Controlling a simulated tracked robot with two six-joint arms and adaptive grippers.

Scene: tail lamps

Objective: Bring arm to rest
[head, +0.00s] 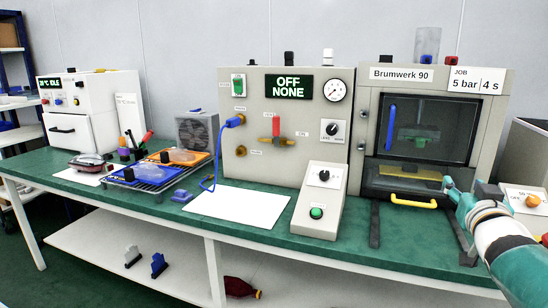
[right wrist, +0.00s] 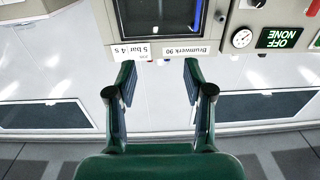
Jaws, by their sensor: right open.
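My right arm comes in from the right in the head view, white and teal. Its gripper (head: 456,192) is in front of the right side of the Brumwerk 90 machine (head: 366,130), above the green bench. In the right wrist view the right gripper (right wrist: 160,82) is open, its two dark green fingers wide apart with nothing between them. That view is upside down and shows the machine's label and window beyond the fingertips. My left arm and gripper are in neither view.
The green bench (head: 268,222) holds a control box (head: 319,205), a yellow-handled drawer (head: 412,202) and dark rails near the arm. A box with an orange knob (head: 527,206) stands close beside the gripper at right. White paper (head: 236,207) lies flat mid-bench.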

